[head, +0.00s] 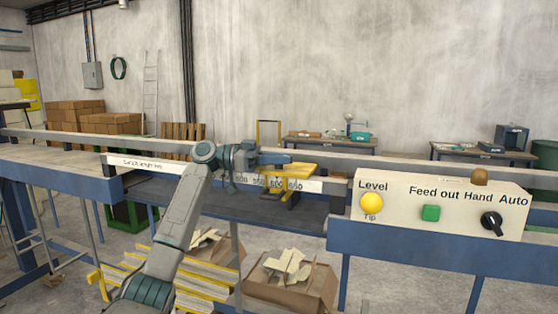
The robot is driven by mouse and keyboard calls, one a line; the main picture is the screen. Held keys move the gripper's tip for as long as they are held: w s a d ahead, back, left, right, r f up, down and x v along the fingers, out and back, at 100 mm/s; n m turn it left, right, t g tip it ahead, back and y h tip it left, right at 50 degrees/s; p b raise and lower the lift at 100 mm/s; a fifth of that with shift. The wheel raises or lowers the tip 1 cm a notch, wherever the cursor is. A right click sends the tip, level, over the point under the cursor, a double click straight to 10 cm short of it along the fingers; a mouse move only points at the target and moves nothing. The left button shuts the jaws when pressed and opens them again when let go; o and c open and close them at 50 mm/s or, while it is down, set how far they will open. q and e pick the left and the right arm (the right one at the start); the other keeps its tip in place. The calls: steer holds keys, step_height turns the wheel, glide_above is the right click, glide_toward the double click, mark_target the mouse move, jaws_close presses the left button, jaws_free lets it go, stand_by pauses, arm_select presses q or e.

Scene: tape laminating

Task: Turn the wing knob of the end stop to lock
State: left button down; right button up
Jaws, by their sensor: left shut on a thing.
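The yellow end stop (293,170) sits on the white scale rail (310,186) with printed numbers, in the middle of the head view. My left arm rises from the bottom and bends right. My left gripper (288,159) reaches over the top of the end stop and is shut at its upper part. The wing knob cannot be made out; the gripper's fingers cover the place where they close. My right gripper is not in view.
A control panel (400,207) with a yellow button, a green button and a black rotary switch stands at right. A dark table surface (235,203) lies below the rail. Cardboard boxes of scraps (295,285) stand on the floor below.

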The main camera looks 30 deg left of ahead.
arm_select(q)
steer(key=shift+f, duration=0.1)
steer(key=c, duration=1.4)
jaws_free()
steer(key=shift+c, duration=0.2)
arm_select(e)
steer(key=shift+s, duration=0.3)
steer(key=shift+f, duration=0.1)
